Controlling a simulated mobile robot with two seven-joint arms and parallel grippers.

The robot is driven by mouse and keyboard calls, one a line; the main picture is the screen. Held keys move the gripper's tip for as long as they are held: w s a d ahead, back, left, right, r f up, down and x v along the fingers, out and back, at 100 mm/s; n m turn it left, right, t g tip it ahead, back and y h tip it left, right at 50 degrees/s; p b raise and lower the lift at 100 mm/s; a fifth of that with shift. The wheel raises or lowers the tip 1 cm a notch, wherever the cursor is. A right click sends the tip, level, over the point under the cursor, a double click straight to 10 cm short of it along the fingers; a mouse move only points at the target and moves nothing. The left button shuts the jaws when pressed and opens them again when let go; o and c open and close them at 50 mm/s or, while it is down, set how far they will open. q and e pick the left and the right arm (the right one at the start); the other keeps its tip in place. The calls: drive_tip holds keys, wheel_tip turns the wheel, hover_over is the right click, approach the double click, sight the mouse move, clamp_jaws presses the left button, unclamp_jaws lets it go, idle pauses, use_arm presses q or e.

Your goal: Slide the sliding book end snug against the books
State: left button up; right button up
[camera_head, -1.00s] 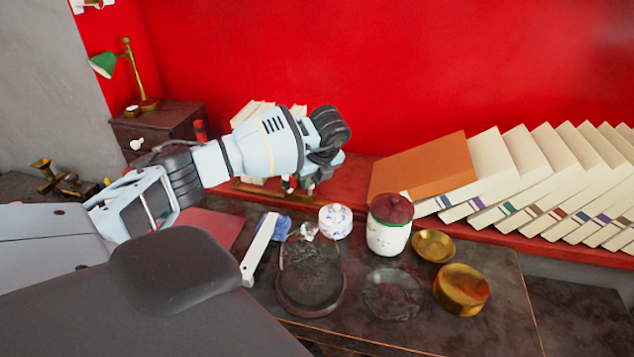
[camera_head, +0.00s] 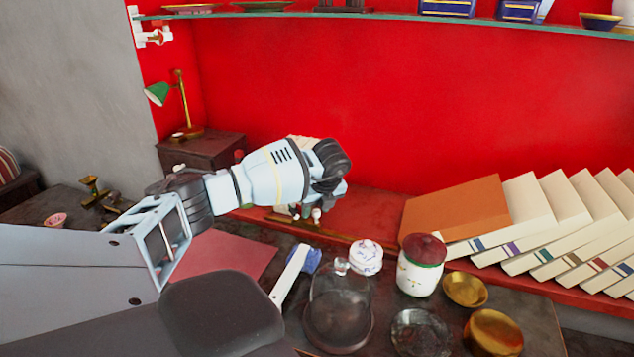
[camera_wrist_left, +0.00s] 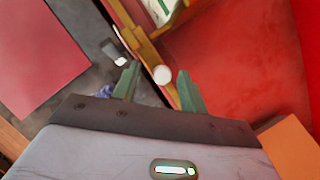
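A brass-coloured rail or end piece (camera_wrist_left: 145,45) with a round white knob (camera_wrist_left: 162,75) shows in the left wrist view; it looks like the sliding book end. My left gripper (camera_wrist_left: 158,72) is open, its two green-grey fingertips on either side of the knob. I cannot tell whether they touch it. Part of a cream and green book (camera_wrist_left: 162,10) is at the top edge. In the head view, the rail (camera_head: 284,220) lies on the red ledge below my left gripper (camera_head: 308,213), whose wrist hides most of the books behind it. My right gripper is out of view.
An orange book (camera_head: 455,210) and several cream books (camera_head: 535,240) lean on the ledge at right. A small drawer chest (camera_head: 205,150) stands left.

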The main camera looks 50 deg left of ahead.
use_arm(q)
drive_tip(key=v, duration=0.7)
drive_tip(key=shift+r, duration=0.35)
drive_tip(key=shift+d, duration=0.15)
idle(0.3)
